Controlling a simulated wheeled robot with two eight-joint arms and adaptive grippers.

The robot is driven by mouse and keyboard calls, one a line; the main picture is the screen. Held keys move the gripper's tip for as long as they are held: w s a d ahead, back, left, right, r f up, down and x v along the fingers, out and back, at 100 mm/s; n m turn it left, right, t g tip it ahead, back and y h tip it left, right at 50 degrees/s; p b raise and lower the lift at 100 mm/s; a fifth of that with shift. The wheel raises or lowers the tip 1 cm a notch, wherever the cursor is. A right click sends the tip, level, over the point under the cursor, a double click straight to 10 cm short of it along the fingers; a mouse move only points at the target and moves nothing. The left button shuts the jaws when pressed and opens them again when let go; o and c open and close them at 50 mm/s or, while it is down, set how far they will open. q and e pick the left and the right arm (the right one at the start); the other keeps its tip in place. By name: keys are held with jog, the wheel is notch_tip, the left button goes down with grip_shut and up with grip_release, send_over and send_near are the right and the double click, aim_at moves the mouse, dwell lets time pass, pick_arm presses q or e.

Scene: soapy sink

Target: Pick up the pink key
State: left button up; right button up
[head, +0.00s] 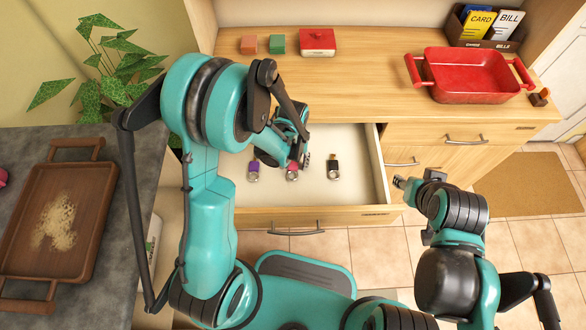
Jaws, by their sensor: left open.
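The pink key (292,174) lies in the open drawer (375,170), between a key with a purple head (253,163) and a key with a black head (333,164). My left gripper (299,162) is open and reaches down into the drawer right at the pink key. Its fingers partly hide the key, and I cannot tell whether they touch it. My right gripper (402,184) is to the right of the drawer, away from the keys. Its fingers are too small to read.
The wooden counter behind the drawer holds a red box (317,42), orange and green blocks (278,43), and a red baking dish (472,76). A card box (487,27) stands at the back right. A brown tray (85,215) lies on the grey counter at left.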

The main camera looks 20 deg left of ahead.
aim_at(293, 165)
pick_arm(q)
jog(key=shift+r, duration=0.1)
jog(key=shift+c, duration=0.5)
jog(key=c, duration=0.9)
jog(key=shift+r+p, duration=0.4)
jog(key=shift+r, duration=0.2)
notch_tip(293, 165, up, 3)
jog(key=shift+f+p, duration=0.1)
jog(key=shift+p, duration=0.7)
jog(key=w+d+r+p, duration=0.1)
jog(key=d+r, duration=0.1)
jog(key=d, duration=0.1)
jog(key=w+d+r+p, duration=0.1)
jog(key=d+r, duration=0.1)
jog(key=d, duration=0.2)
jog(key=w+d+r+p, duration=0.1)
jog(key=d+r, duration=0.2)
jog(key=d, duration=0.1)
jog(key=shift+d, duration=0.15)
